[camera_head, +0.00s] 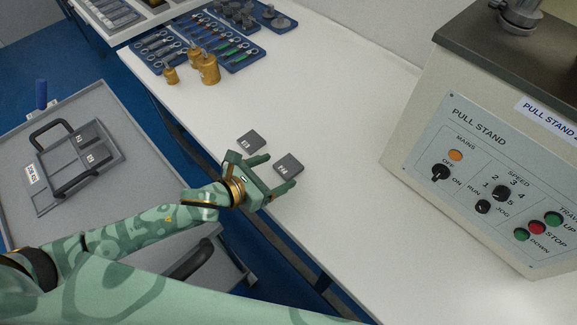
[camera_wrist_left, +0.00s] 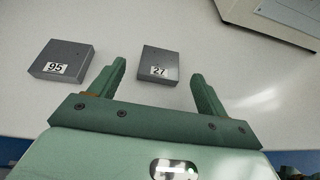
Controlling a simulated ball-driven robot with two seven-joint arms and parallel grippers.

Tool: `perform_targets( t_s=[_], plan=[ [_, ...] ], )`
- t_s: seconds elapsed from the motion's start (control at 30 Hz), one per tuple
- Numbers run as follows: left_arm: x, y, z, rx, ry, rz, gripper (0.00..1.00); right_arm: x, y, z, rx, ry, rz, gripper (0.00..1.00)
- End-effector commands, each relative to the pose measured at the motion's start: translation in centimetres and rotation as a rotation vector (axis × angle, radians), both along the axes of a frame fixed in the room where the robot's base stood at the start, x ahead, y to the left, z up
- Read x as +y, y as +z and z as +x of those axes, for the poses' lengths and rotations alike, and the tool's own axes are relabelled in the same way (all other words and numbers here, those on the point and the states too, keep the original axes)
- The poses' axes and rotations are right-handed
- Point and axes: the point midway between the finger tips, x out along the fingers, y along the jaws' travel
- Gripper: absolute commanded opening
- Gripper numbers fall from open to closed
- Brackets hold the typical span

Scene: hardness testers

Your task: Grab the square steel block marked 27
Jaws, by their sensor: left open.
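The square steel block marked 27 (camera_head: 289,165) lies flat on the white table. In the left wrist view the block marked 27 (camera_wrist_left: 160,63) shows its label and lies just beyond the gap between my fingertips. My left gripper (camera_head: 281,170) is open and empty, its two green fingers pointing at the block from the table's near edge. It also shows in the left wrist view (camera_wrist_left: 158,72). A second dark block, marked 95 (camera_wrist_left: 62,60), lies left of the left finger; it also shows in the head view (camera_head: 250,141). My right gripper is not in view.
A pull stand (camera_head: 480,150) with knobs and buttons stands at the right. Brass weights (camera_head: 208,70) and blue tool trays (camera_head: 160,52) are at the back left. A grey cart (camera_head: 110,105) holds a handled tray with two blocks. The table beyond the blocks is clear.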

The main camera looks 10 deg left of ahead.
Motion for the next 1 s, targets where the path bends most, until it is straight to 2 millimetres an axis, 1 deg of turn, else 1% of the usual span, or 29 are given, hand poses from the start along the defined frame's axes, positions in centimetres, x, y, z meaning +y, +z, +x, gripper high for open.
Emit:
perform_targets(
  t_s=[0.03, 0.13, 0.23, 0.43, 0.47, 0.5, 0.57, 0.6, 0.63, 0.67, 0.9, 1.0],
  plan=[
    [-0.6, -0.4, 0.8, 0.0, 0.0, -0.004, 0.76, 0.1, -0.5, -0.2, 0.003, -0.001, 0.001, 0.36],
    [-1.4, -1.0, 1.8, 0.002, 0.001, -0.001, 0.76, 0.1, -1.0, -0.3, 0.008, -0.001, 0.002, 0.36],
    [-1.7, -1.1, 2.2, 0.002, 0.0, -0.001, 0.76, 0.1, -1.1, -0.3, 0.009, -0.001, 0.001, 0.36],
    [-1.7, -1.0, 2.3, 0.001, -0.001, 0.0, 0.76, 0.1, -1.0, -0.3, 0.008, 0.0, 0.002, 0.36],
    [-1.7, -1.0, 2.3, 0.001, -0.001, 0.0, 0.68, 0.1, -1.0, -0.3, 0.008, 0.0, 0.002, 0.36],
    [-1.7, -1.0, 2.2, 0.001, -0.001, 0.0, 0.57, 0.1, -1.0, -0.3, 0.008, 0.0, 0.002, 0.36],
    [-1.7, -1.0, 2.2, 0.002, -0.001, 0.0, 0.4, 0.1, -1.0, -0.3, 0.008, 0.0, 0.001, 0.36],
    [-1.7, -1.0, 2.2, 0.002, -0.001, 0.0, 0.29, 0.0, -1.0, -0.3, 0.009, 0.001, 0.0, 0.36],
    [-1.7, -1.0, 2.2, 0.002, -0.001, 0.0, 0.21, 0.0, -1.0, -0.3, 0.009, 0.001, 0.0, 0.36],
    [-1.7, -1.0, 2.2, 0.002, -0.001, 0.0, 0.16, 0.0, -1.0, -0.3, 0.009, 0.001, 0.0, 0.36],
    [-1.7, -0.9, 2.3, -0.001, -0.001, -0.002, 0.16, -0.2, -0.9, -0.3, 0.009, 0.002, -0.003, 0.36],
    [-1.7, -0.3, 2.3, -0.002, -0.001, -0.002, 0.16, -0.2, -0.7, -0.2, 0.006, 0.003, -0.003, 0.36]
  ],
)
